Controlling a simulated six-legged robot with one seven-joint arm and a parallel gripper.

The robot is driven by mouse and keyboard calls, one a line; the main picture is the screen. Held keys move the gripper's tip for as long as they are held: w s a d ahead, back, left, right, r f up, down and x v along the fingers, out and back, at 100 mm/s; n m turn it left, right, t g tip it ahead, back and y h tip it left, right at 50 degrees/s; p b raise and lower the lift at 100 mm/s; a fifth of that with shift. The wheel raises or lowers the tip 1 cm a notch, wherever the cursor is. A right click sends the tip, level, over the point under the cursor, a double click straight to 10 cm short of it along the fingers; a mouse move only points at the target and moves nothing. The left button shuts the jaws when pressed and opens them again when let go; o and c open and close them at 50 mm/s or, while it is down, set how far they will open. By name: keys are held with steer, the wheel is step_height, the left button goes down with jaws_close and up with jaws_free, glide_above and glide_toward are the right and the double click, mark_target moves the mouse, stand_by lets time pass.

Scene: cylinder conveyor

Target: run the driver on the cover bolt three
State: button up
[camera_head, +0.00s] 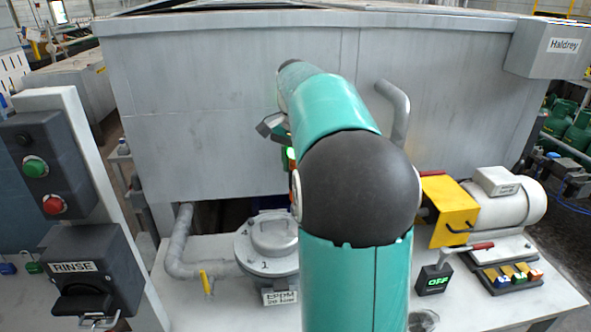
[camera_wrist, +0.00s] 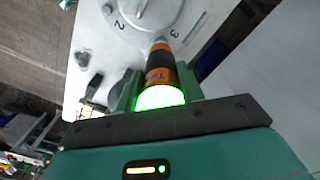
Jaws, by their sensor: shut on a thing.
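My gripper (camera_wrist: 160,92) is shut on an orange and black driver (camera_wrist: 160,68) with a bright green glowing end. In the head view, the cover (camera_head: 255,250) sits on the bench, partly hidden by my arm. Only a bit of the driver's green light (camera_head: 291,153) shows there.
A bent grey pipe (camera_head: 178,250) with a yellow lever joins the cover's left side. A yellow guard (camera_head: 445,210), a motor (camera_head: 515,205) and an OFF switch (camera_head: 434,279) stand right. A RINSE box (camera_head: 90,270) stands left. A large grey tank (camera_head: 220,100) rises behind.

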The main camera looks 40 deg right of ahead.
steer(key=shift+r, duration=0.7)
